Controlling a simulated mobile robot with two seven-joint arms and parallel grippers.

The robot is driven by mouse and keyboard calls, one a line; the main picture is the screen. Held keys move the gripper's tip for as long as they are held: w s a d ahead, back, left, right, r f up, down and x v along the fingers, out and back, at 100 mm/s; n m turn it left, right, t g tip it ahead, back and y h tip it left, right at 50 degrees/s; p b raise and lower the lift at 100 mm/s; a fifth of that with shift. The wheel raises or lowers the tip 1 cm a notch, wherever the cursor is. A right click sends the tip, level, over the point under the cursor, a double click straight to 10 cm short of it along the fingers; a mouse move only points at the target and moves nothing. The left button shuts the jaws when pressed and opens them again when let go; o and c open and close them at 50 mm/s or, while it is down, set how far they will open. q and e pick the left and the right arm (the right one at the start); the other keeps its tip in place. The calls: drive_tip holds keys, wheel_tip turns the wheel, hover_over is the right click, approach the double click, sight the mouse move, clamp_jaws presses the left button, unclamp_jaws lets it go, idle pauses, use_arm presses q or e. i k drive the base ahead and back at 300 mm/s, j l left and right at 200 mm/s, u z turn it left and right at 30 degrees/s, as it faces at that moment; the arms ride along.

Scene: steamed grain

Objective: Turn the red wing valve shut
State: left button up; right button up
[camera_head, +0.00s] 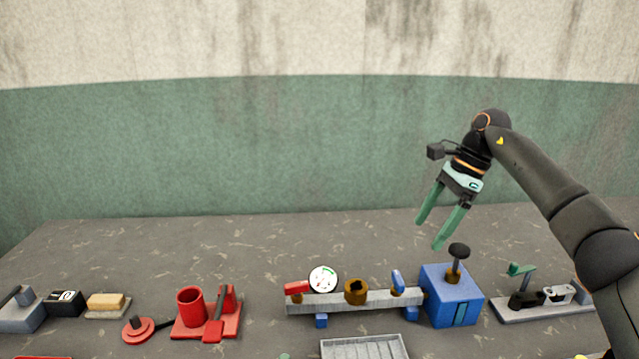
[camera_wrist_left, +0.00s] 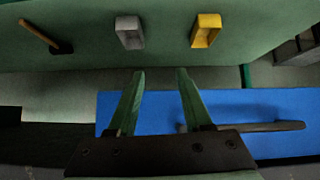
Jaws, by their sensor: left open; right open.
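The red wing valve (camera_head: 297,287) sits on the left end of a grey pipe rail (camera_head: 335,303) in the head view, beside a white round gauge (camera_head: 323,278). Its wing appears to lie roughly along the rail. My right gripper (camera_head: 430,235) is open and empty, pointing down above the table, to the right of the valve and well apart from it. My left gripper (camera_wrist_left: 160,73) shows only in the left wrist view. It is open with nothing between its green fingers. The valve is not seen in that view.
The rail also bears a brass fitting (camera_head: 355,291) and a blue wing (camera_head: 398,281). A blue box with a black knob (camera_head: 458,250) adjoins its right end. A red stand (camera_head: 228,318) is left; a grey tray (camera_head: 363,347) is in front. The table behind is clear.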

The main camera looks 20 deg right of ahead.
sight(294, 289)
drive_tip(key=k, duration=1)
